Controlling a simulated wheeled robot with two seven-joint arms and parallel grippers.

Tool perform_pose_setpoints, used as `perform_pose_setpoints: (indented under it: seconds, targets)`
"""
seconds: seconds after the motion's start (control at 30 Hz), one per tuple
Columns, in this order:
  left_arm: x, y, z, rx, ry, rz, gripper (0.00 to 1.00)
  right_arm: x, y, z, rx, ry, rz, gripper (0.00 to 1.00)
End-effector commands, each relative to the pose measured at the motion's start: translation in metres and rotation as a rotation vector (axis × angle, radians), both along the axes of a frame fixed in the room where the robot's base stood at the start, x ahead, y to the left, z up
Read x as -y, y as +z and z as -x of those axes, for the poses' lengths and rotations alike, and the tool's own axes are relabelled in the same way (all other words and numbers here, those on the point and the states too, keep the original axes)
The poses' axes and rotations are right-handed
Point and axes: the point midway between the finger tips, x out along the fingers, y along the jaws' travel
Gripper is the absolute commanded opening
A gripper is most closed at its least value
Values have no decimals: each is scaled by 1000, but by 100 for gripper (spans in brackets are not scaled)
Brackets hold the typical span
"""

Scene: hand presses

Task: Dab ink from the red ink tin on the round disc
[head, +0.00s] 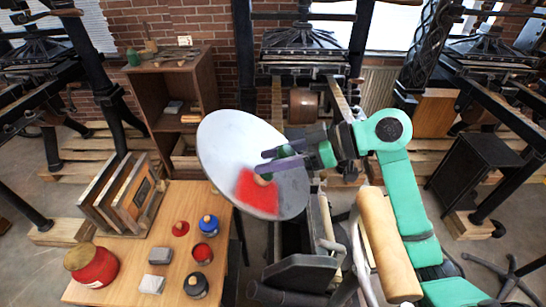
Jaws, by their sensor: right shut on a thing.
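The round disc (232,146) is a large pale grey plate, tilted, in the middle of the head view. A red ink patch (258,193) covers its lower part. My right gripper (277,160) reaches in from the right over the disc. It is shut on a small dabber (264,179), mostly hidden by the fingers, which sits at the upper edge of the red patch; I cannot tell whether it touches. The small red ink tin (202,253) stands on the wooden table at lower left. My left gripper is not in view.

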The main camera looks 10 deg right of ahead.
Motion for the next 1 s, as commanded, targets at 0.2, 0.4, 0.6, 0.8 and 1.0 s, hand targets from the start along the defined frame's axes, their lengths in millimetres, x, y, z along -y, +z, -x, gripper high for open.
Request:
perform_pose_setpoints:
  seconds: [0.2,0.4,0.6,0.8,1.0]
  targets:
    - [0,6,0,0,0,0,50,2,6,1,-2,1,1,0]
    - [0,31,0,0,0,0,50,16,28,4,-2,-1,3,0]
    - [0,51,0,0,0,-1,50,30,47,8,-2,0,1,0]
    - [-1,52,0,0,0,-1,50,34,49,9,-2,2,0,0]
    - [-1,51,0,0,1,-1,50,34,48,9,-1,1,1,0]
